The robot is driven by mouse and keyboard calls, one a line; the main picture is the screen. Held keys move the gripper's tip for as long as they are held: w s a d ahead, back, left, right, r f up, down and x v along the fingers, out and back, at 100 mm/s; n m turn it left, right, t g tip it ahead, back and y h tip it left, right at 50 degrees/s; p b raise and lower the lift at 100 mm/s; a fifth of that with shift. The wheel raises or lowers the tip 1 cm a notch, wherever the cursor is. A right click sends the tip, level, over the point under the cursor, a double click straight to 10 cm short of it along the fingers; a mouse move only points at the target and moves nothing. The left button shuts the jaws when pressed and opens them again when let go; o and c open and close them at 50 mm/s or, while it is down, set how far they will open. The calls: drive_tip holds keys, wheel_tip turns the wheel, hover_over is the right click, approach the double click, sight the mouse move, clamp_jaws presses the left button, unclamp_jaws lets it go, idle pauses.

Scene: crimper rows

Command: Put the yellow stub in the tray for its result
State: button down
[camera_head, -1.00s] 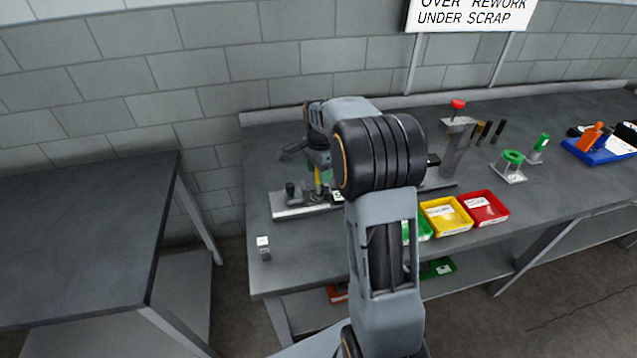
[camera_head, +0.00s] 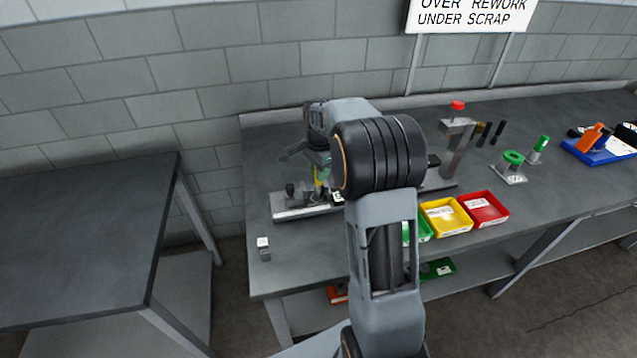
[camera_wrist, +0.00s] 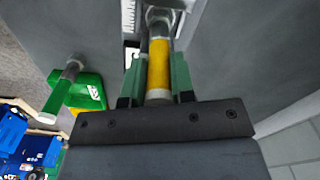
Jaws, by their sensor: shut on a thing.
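The yellow stub (camera_wrist: 159,70) is between the green fingers of my gripper (camera_wrist: 158,82) in the wrist view. My gripper is shut on it. The stub's far end meets or overlaps a grey metal part; I cannot tell whether they touch. In the head view the stub (camera_head: 321,177) shows small below my gripper (camera_head: 320,172), over the grey gauge fixture (camera_head: 300,212). To the right of the fixture stand a green tray (camera_head: 425,232), partly hidden by my arm, a yellow tray (camera_head: 433,208) and a red tray (camera_head: 500,212).
A sign (camera_head: 470,14) on the wall reads "OVER REWORK", "UNDER SCRAP"; its top is cut off. A small white-topped block (camera_head: 263,248) stands at the bench's left front. A press with a red knob (camera_head: 458,105) stands behind the trays. A bare dark table (camera_head: 80,230) is at left.

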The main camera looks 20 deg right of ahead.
drive_tip(key=shift+a, duration=0.25)
drive_tip(key=shift+w+a, duration=0.1)
drive_tip(key=shift+a, duration=0.15)
drive_tip(key=shift+r, duration=0.1)
idle(0.4)
drive_tip(key=shift+r+p, duration=3.35)
drive_tip(key=shift+r, duration=0.65)
